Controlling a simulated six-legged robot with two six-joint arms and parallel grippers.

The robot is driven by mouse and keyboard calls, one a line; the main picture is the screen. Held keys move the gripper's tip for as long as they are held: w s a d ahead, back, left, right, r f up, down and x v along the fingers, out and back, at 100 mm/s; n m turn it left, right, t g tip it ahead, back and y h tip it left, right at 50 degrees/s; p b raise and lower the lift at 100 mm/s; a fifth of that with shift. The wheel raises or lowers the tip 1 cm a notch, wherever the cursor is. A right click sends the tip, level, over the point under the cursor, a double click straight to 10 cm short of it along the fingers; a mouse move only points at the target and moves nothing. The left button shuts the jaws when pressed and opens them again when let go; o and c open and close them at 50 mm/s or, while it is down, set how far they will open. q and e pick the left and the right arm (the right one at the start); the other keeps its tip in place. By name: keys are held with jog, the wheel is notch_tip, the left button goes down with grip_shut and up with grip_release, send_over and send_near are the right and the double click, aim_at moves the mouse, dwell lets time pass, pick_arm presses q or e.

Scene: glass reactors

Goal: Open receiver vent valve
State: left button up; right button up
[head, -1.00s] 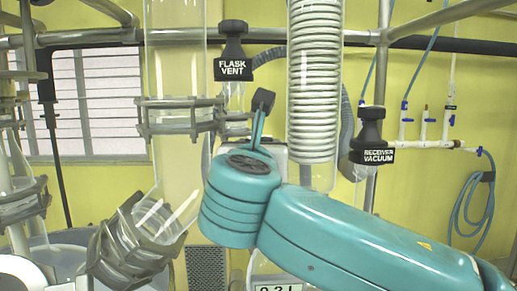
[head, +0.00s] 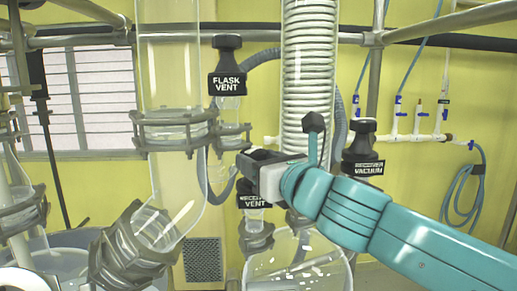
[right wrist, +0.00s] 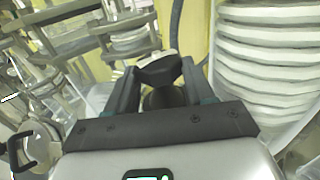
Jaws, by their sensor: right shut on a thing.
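In the right wrist view, the fingers (right wrist: 158,80) are shut on a black knob (right wrist: 160,70), one finger on each side. How far the knob is turned cannot be told. My left gripper is not in view.
The flask vent valve (head: 227,80) is above and left; the receiver vacuum valve (head: 363,160) is to the right. The coil condenser (head: 307,80) and glass column (head: 172,60) stand close by. A clear glass vessel (head: 300,265) is below.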

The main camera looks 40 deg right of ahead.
jog(key=shift+d+r+n+y+p, duration=0.1)
jog(key=shift+n+y+p, duration=0.2)
jog(key=shift+y+p, duration=0.1)
jog(key=o, duration=1)
jog(key=shift+o, duration=0.2)
